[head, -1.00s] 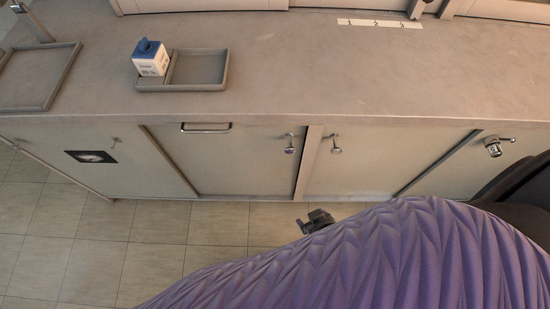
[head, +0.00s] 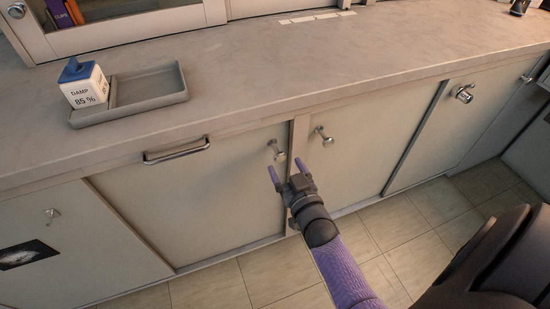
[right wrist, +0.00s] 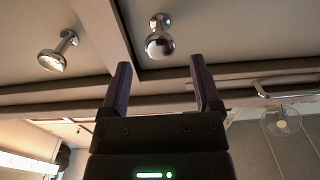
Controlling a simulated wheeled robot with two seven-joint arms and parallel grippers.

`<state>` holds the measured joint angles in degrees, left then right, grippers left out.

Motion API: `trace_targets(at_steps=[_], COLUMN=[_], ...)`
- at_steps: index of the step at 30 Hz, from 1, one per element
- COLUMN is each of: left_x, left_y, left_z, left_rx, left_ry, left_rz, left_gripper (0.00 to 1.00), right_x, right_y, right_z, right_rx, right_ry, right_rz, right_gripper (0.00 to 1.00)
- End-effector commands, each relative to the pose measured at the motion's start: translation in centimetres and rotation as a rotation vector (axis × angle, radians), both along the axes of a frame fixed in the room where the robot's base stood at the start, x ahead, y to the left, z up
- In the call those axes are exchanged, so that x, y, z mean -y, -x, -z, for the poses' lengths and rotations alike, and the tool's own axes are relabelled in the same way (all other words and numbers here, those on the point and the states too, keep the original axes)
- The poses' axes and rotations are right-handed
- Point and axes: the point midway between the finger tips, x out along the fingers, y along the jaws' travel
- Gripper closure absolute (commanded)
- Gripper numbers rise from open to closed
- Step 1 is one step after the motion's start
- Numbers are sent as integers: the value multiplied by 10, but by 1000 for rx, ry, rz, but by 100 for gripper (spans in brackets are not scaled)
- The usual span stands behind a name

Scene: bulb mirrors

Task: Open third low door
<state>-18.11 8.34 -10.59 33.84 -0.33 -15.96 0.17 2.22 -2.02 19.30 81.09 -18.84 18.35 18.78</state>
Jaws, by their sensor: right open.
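The low doors run in a row under the counter. Counting from the left, the third door (head: 370,165) is plain and pale, looks shut, and has a round metal knob (head: 322,136) at its upper left. This knob also shows in the right wrist view (right wrist: 58,52), left of the fingers. Across a narrow post is the second door's knob (head: 277,149); in the right wrist view it (right wrist: 159,40) lies ahead, in line with the finger gap. My right gripper (head: 286,170) is open and empty, just below the second door's knob in the picture. My left gripper is out of view.
The first door has a dark picture (head: 26,254). The fourth door has a thicker metal knob (head: 463,94). A grey tray (head: 150,101) with a "DAMP 85 %" block (head: 85,84) sits on the counter (head: 250,75).

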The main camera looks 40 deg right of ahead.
Motion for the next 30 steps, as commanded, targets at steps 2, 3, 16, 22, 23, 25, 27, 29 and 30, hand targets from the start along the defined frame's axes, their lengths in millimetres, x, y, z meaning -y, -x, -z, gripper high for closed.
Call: trace_targets(at_steps=[2, 3, 16, 22, 23, 25, 27, 29, 30], left_x=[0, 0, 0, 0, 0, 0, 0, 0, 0], left_y=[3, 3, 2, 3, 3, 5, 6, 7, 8], left_z=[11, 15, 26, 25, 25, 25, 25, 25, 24], left_rx=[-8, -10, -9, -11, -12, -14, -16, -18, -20], left_ry=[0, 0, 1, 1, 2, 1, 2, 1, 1], left_rz=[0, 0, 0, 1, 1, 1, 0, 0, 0], left_gripper=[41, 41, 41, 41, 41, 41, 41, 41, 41], right_x=[4, 6, 14, 13, 13, 13, 13, 13, 13], right_y=[-17, -25, -57, -57, -57, -57, -57, -57, -57], right_z=[6, 6, 1, 1, 1, 1, 1, 1, 1], right_rx=[-2, -2, -4, -4, -4, -4, -4, -4, -4], right_ry=[3, 1, 0, 0, 0, 0, 0, 0, 0], right_rz=[-1, -1, 0, -1, -1, 0, 0, 0, 0], right_gripper=[19, 19, 19, 43, 49, 64, 79, 91, 100])
